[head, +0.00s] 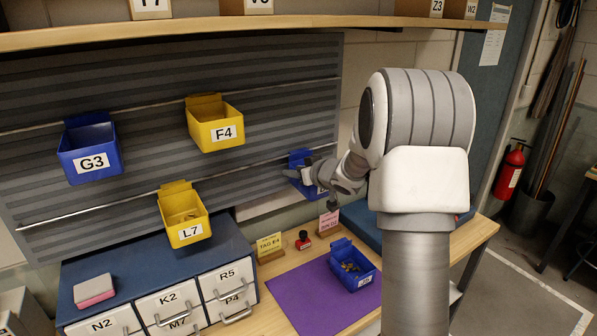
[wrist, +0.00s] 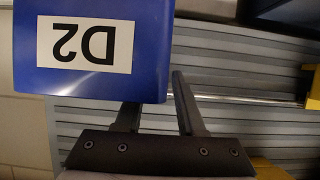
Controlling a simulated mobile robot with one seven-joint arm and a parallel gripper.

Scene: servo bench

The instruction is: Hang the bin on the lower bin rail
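The blue bin labelled D2 (wrist: 120,75) is in my gripper; in the head view this blue bin (head: 299,157) is at the right end of the rail panel, partly hidden by my gripper (head: 292,174). In the wrist view my gripper's fingers (wrist: 160,110) are partly closed at one edge of the bin, one finger passing behind its front face. The lower bin rail (head: 110,205) crosses the panel and also shows in the wrist view (wrist: 260,100). Whether the bin's back touches the rail is hidden.
A yellow bin L7 (head: 184,220) is on the lower rail. Blue G3 (head: 90,150) and yellow F4 (head: 215,125) are on the upper rail. Another blue bin (head: 352,266) with small parts stands on the purple mat (head: 300,300). The lower rail is clear between L7 and my gripper.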

